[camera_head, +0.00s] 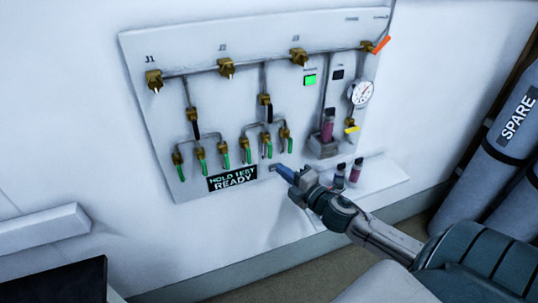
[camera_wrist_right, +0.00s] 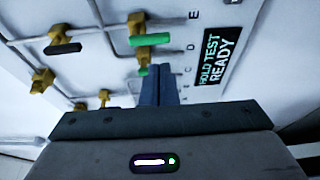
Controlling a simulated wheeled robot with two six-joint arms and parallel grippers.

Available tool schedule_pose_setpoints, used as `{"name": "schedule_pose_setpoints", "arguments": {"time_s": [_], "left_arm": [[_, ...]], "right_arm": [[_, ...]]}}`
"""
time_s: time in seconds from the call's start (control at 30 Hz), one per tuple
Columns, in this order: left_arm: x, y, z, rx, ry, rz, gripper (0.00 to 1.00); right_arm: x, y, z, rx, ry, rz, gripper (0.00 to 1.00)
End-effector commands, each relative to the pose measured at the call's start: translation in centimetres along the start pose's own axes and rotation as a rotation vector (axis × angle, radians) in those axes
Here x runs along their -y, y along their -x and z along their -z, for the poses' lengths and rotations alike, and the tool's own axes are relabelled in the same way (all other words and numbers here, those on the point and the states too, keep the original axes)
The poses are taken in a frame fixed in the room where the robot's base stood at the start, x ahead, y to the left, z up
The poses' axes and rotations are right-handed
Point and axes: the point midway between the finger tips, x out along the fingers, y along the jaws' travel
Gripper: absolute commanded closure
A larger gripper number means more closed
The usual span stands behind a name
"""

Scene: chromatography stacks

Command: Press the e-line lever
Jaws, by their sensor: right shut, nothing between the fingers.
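A white wall panel (camera_head: 225,105) carries brass valves with several green levers hanging in a row along its lower part. In the right wrist view a green lever (camera_wrist_right: 150,40) lies beside the printed letters E (camera_wrist_right: 194,15) and D (camera_wrist_right: 190,47); I cannot tell for certain which letter it belongs to. My right gripper (camera_head: 280,170) is shut and empty, just below the right-hand group of levers. In the wrist view its fingertips (camera_wrist_right: 157,70) are close to a second, partly hidden green lever (camera_wrist_right: 143,70); contact cannot be told. My left gripper is not in view.
A "HOLD TEST READY" sign (camera_head: 232,178) sits left of the gripper. Small vials (camera_head: 354,171) stand on a ledge (camera_head: 385,177) to the right. A gauge (camera_head: 361,92) and a lit green indicator (camera_head: 310,80) are higher up. Spare cylinders (camera_head: 505,130) stand far right.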

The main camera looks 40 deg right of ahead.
Motion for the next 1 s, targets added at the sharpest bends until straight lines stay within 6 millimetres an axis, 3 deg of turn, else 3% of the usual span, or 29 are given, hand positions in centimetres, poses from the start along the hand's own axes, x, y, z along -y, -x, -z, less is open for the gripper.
{"name": "schedule_pose_setpoints", "arguments": {"time_s": [0.03,0.13,0.47,1.0], "left_arm": [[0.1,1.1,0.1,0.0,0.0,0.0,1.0],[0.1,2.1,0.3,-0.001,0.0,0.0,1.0],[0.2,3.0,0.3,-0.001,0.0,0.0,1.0],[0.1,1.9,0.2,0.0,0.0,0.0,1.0]], "right_arm": [[-0.6,-0.6,0.0,0.002,-0.007,-0.002,1.0],[-0.7,-1.6,0.1,0.0,-0.008,-0.007,1.0],[-0.4,-4.0,0.1,0.0,-0.008,-0.007,1.0],[-0.1,-6.3,0.1,-0.001,-0.002,-0.005,1.0]]}}
